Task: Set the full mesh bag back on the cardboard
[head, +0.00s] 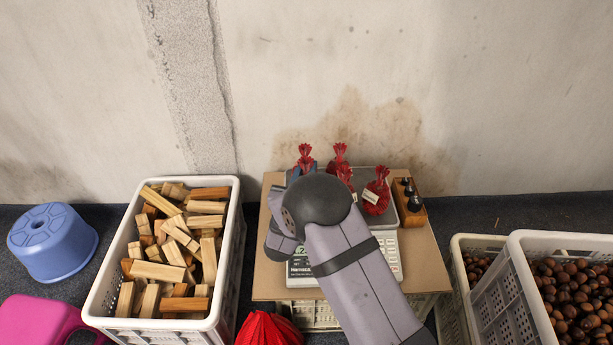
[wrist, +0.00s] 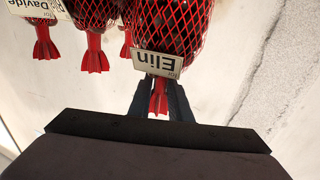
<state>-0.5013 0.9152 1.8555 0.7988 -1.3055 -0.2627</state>
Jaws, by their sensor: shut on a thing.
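My gripper (wrist: 160,100) is shut on the red neck of a full mesh bag labelled "Elin" (wrist: 178,30) in the wrist view, which appears upside down. In the head view, the red tuft of the leftmost bag (head: 304,152) shows above my arm, which hides its body and most of my gripper. Whether that bag touches what is below it cannot be told. The cardboard (head: 427,265) lies under a scale (head: 391,250). Other full red bags stand close by, one at the right (head: 377,195) and one labelled "Davide" (wrist: 40,8).
A wooden holder with dark-topped items (head: 412,215) stands right of the bags. A white crate of wood blocks (head: 233,215) is at left, chestnut crates (head: 520,285) at right. Red material (head: 268,330) lies in front. A blue stool (head: 52,245) and a pink one (head: 40,320) stand far left.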

